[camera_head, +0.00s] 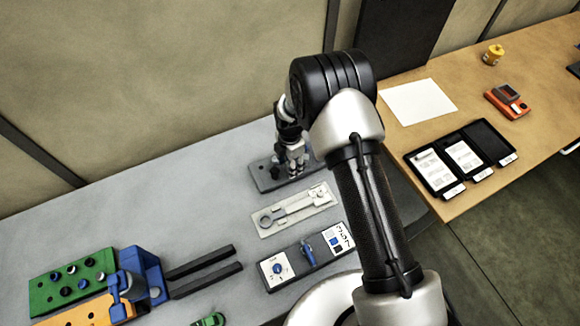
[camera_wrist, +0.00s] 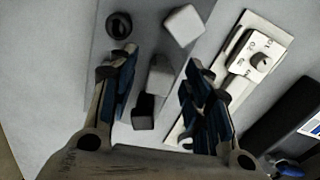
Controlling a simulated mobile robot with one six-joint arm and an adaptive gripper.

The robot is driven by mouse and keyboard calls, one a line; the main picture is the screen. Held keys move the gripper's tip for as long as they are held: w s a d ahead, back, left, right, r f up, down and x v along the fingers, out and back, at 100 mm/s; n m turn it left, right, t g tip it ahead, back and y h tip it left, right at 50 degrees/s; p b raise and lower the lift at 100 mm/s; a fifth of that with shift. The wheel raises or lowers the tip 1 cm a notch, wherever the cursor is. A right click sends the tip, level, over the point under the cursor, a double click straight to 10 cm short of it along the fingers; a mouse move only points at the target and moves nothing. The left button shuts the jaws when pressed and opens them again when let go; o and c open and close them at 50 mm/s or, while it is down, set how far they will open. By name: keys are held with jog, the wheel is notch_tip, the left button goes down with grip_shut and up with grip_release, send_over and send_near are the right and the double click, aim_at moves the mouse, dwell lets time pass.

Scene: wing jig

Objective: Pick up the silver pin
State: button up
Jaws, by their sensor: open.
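My gripper (camera_head: 290,160) points down over the dark grey tray (camera_head: 265,182) at the back of the grey bench. In the wrist view its two blue-lined fingers stand apart, and the gripper (camera_wrist: 158,72) is open. A light grey, block-like piece (camera_wrist: 159,76), which looks like the silver pin, shows between the fingers with a gap on both sides. A similar pale piece (camera_wrist: 184,25) stands beyond the fingertips. A black ring (camera_wrist: 119,25) and a small dark block (camera_wrist: 143,112) are close by. In the head view my gripper largely hides these pieces.
A pale plate with a slotted fixture (camera_head: 292,210) lies in front of the tray. A dark panel with a blue knob (camera_head: 306,255) lies nearer. A green block with pegs (camera_head: 70,283) is at the left. Bare bench (camera_head: 150,205) lies left of the tray.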

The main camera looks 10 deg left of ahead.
jog(key=shift+c, duration=0.4)
grip_shut()
